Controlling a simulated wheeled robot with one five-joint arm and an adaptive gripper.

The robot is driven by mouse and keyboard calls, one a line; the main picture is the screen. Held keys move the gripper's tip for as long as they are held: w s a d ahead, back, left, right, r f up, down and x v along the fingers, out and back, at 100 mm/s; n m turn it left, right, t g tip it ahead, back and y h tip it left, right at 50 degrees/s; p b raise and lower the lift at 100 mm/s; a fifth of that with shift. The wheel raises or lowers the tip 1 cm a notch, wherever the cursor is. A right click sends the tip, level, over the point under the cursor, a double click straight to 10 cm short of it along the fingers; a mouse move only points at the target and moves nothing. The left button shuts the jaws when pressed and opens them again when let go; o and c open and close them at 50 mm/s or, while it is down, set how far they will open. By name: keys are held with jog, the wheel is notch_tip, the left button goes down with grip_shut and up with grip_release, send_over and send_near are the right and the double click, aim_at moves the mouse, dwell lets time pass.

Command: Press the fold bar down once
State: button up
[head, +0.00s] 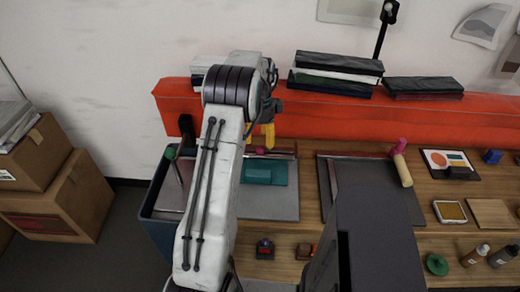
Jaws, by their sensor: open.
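My gripper (261,136) has yellow fingers and is open, above the back edge of a grey plate (278,207). My arm hides part of the plate's left side. A dark red bar (281,152) lies along the plate's back edge, just below the fingers in the picture; it looks like the fold bar, though I cannot be sure. A small magenta knob shows by it. Whether the fingers touch the bar is not clear. A teal sheet or block (265,172) lies on the plate in front of the bar.
An orange-red ledge (425,119) runs behind, carrying dark stacks (335,70). Small pads and bottles (475,256) stand at right. Cardboard boxes (60,200) stand left.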

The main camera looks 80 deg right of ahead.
aim_at(260, 147)
jog(key=shift+f+p, duration=0.4)
jog(key=shift+f, duration=2.35)
grip_shut()
